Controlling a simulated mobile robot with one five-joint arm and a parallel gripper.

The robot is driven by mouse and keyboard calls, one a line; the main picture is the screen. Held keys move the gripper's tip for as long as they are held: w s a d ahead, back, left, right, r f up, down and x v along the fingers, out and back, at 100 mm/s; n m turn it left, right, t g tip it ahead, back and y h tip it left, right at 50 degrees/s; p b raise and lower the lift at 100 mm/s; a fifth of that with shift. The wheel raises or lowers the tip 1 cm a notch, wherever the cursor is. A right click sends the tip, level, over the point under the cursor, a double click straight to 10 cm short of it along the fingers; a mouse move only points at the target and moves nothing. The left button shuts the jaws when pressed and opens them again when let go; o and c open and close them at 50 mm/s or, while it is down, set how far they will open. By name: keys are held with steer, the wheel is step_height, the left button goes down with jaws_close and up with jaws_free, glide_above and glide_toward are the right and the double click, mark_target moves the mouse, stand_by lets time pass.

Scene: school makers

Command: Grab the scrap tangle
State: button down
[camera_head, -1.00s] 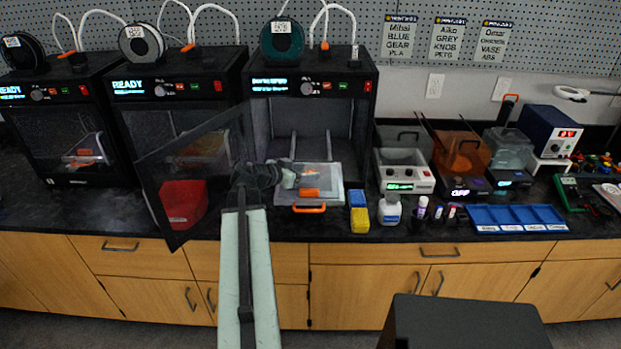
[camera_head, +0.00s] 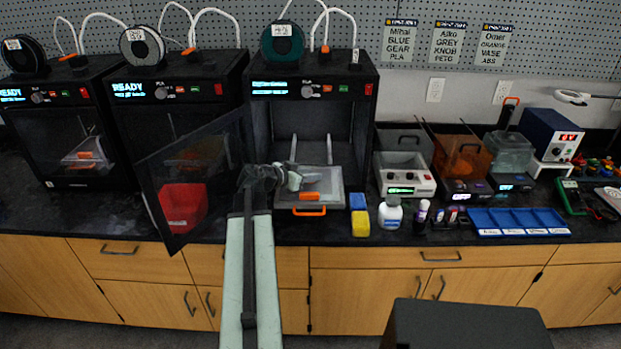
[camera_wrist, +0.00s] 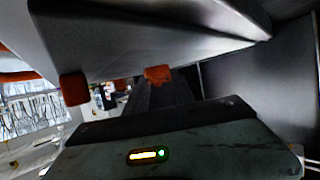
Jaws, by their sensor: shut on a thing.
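My gripper (camera_head: 295,180) is inside the mouth of the open right-hand printer (camera_head: 313,130), just above the printer's build plate (camera_head: 332,190). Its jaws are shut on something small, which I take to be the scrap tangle. The tangle's strands cannot be made out in the head view, where the gripper hides them. In the wrist view the jaws' hold is dark and unclear. An orange-red lump (camera_wrist: 157,73) shows near the middle there, and I cannot tell whether it is held.
The printer's dark glass door (camera_head: 195,180) stands open on the left, close to my arm, with a red bin (camera_head: 183,207) behind it. An orange front handle (camera_head: 308,211) sits on the plate. A blue-and-yellow block (camera_head: 359,215) and a white bottle (camera_head: 390,212) stand to the right.

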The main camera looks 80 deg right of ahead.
step_height(320, 180, up, 10)
steer(key=p, duration=1)
steer(key=shift+r, duration=0.15)
